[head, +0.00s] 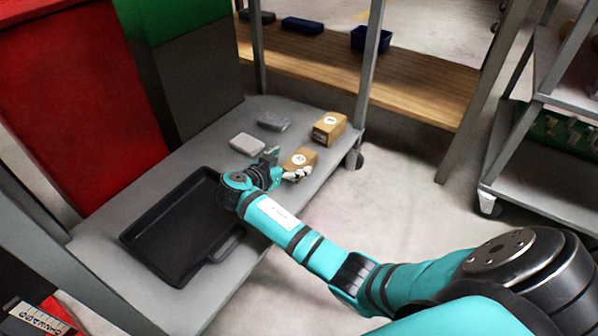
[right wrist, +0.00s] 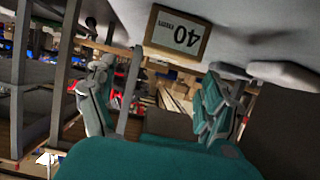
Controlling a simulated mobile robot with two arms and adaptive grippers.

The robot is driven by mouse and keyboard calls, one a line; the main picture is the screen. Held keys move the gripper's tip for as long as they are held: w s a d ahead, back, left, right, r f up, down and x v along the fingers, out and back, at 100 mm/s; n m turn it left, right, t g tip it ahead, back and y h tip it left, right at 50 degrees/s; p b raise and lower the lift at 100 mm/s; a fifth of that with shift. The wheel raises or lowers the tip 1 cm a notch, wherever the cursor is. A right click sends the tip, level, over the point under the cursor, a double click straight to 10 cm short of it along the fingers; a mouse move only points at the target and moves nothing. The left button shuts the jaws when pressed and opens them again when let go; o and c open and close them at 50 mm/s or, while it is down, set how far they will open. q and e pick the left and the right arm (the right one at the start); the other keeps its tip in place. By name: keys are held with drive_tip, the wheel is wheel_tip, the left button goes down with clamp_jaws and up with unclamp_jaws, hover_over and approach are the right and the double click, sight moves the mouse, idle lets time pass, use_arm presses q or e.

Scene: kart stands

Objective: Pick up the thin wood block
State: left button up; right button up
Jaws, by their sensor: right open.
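Two light-brown wood blocks with white labels stand on the grey cart shelf (head: 268,238) in the head view. The nearer block (head: 299,159) is right at my right gripper (head: 283,164), partly hidden by its fingers. The farther block (head: 329,127) stands behind it to the right. I cannot tell for sure which is the thin one. In the right wrist view, a wood block marked 40 mm (right wrist: 178,34) shows upside down, ahead of the right gripper (right wrist: 158,78). The right gripper is open, with nothing visibly held between its fingers. My left gripper is out of view.
Two grey blocks lie on the shelf, one nearer (head: 247,144) and one farther (head: 273,121). A black tray (head: 183,228) fills the shelf's near part. A cart post (head: 369,70) rises behind the wood blocks. Red and green bins stand at the left.

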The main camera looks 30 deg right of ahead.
sight(301, 157)
drive_tip(key=shift+w+d+f, duration=0.2)
drive_tip(key=shift+d+f, duration=0.05)
drive_tip(key=shift+d, duration=0.25)
drive_tip(key=b+x, duration=0.3)
drive_tip(key=b, duration=0.1)
drive_tip(key=shift+w+d+f, duration=0.15)
drive_tip(key=shift+w+f, duration=0.1)
drive_tip(key=shift+f, duration=0.2)
drive_tip(key=shift+w+d+f+b, duration=0.1)
drive_tip(key=shift+w+d+b, duration=0.15)
drive_tip(key=shift+d+b, duration=0.3)
drive_tip(key=c, duration=1.3)
